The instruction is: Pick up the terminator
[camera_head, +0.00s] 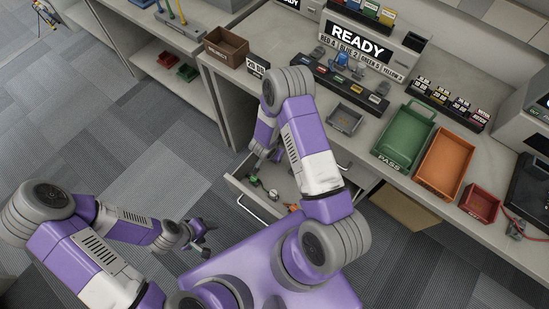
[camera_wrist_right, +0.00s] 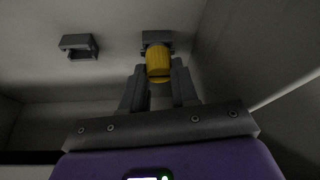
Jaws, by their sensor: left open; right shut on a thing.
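The terminator is taken to be a yellow cylinder (camera_wrist_right: 158,62), seen in the right wrist view. My right gripper (camera_wrist_right: 160,76) is shut on it, with one finger on each side. A dark grey holder (camera_wrist_right: 157,38) is right behind the cylinder; I cannot tell whether they still touch. In the head view my right arm reaches down into the open drawer (camera_head: 240,187), and the cylinder cannot be made out there. My left gripper (camera_head: 204,238) is open and empty, low over the floor to the left of the drawer.
A second, empty grey holder (camera_wrist_right: 78,46) is left of the cylinder. A pale drawer wall rises close on the right. Small parts (camera_head: 272,194) lie in the drawer. The counter above holds a green tray (camera_head: 383,151), an orange tray (camera_head: 424,177) and a red tray (camera_head: 470,209).

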